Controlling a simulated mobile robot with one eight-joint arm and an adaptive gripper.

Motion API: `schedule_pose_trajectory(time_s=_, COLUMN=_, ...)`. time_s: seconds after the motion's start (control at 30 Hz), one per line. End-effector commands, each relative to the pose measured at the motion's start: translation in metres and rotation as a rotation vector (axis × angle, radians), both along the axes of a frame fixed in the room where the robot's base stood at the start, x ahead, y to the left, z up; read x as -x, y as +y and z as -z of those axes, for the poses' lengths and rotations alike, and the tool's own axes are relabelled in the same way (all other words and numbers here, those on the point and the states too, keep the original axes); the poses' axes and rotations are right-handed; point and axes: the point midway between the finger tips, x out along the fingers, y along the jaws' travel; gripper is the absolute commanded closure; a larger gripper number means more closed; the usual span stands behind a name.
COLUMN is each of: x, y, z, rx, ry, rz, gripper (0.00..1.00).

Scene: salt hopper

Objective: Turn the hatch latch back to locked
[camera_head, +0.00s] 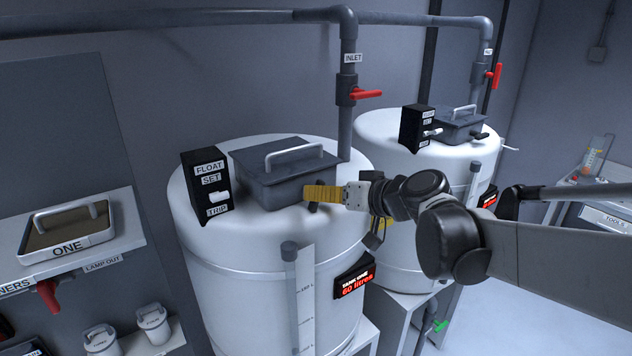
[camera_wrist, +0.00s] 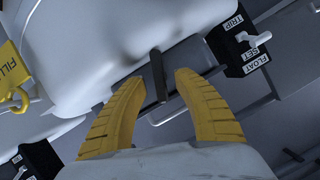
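The grey hatch (camera_head: 270,183), with a pale handle on its lid, sits closed on top of the nearer white tank (camera_head: 235,250). Its dark latch (camera_head: 312,207) is at the hatch's right front side, partly hidden by my gripper (camera_head: 312,194). In the wrist view the latch (camera_wrist: 157,75) is a slim dark bar between the two yellow fingers of my gripper (camera_wrist: 159,78). The fingers are open, with a visible gap on both sides of the bar. I cannot tell from these views whether the latch is at locked.
A black float switch box (camera_head: 206,185) stands left of the hatch. An inlet pipe with a red valve handle (camera_head: 366,94) rises behind. A second tank (camera_head: 385,140) with a similar hatch (camera_head: 459,127) is at the right. A shelf (camera_head: 80,235) with a lid marked ONE is at left.

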Motion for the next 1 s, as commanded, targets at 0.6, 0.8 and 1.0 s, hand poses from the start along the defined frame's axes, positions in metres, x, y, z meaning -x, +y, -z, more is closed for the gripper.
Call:
schedule_pose_trajectory(time_s=0.6, x=-0.0103, y=0.01, z=0.0056, rx=0.0, ry=0.0, rz=0.0, gripper=1.0)
schedule_pose_trajectory(time_s=0.8, x=-0.0103, y=0.0099, z=0.0055, rx=0.0, ry=0.0, rz=0.0, gripper=1.0)
schedule_pose_trajectory(time_s=1.0, x=-0.0107, y=0.0096, z=0.0064, rx=-0.026, ry=0.018, rz=0.001, gripper=1.0)
